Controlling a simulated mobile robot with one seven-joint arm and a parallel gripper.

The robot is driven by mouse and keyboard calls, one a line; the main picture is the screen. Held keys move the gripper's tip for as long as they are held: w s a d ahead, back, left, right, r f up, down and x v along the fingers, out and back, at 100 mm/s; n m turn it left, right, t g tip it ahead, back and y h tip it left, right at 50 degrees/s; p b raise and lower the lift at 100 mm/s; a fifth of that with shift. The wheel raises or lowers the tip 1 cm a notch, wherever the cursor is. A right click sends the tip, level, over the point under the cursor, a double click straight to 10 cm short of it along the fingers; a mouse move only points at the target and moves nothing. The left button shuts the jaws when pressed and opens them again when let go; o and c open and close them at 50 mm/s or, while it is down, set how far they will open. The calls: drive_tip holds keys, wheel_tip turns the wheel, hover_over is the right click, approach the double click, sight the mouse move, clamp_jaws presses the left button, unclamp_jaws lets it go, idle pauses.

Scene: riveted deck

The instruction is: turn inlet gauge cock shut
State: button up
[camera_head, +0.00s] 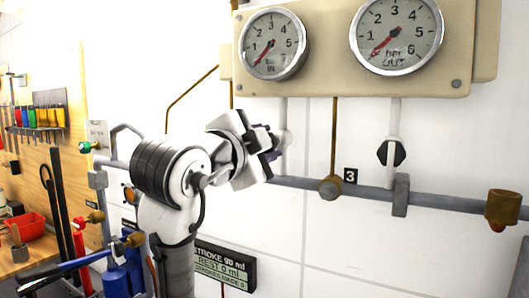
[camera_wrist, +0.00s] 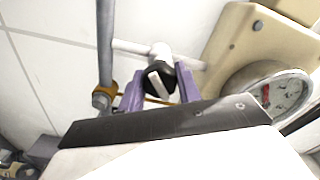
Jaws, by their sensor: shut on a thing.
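The inlet gauge cock is a black knob with a white bar (camera_wrist: 160,80), seen between my purple fingers in the wrist view. My gripper (camera_wrist: 158,88) is shut on the knob, one finger on each side. In the head view my gripper (camera_head: 272,143) reaches the thin pipe below the IN gauge (camera_head: 273,44) and hides most of the cock. The IN gauge's red needle points to the lower left, near the low end of its scale. In the wrist view the white bar lies aslant to the pale pipe behind it.
The OUT gauge (camera_head: 396,36) sits on the same beige panel (camera_head: 330,75). A similar black cock (camera_head: 391,153) is on its pipe at the right. A grey horizontal pipe (camera_head: 450,208) with brass fittings runs below. A tool board (camera_head: 40,140) and a display (camera_head: 225,265) are at the left and below.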

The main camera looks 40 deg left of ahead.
drive_tip(key=m+b, duration=0.1)
drive_tip(key=m, duration=0.3)
drive_tip(key=shift+f+m, duration=0.1)
drive_tip(key=shift+m, duration=0.2)
drive_tip(key=shift+m+b, duration=0.6)
drive_tip(key=shift+m, duration=1)
drive_tip(key=o, duration=1)
drive_tip(key=shift+s, duration=0.1)
drive_tip(key=b+v, duration=0.4)
drive_tip(key=v, duration=0.9)
drive_tip(key=shift+s, duration=0.35)
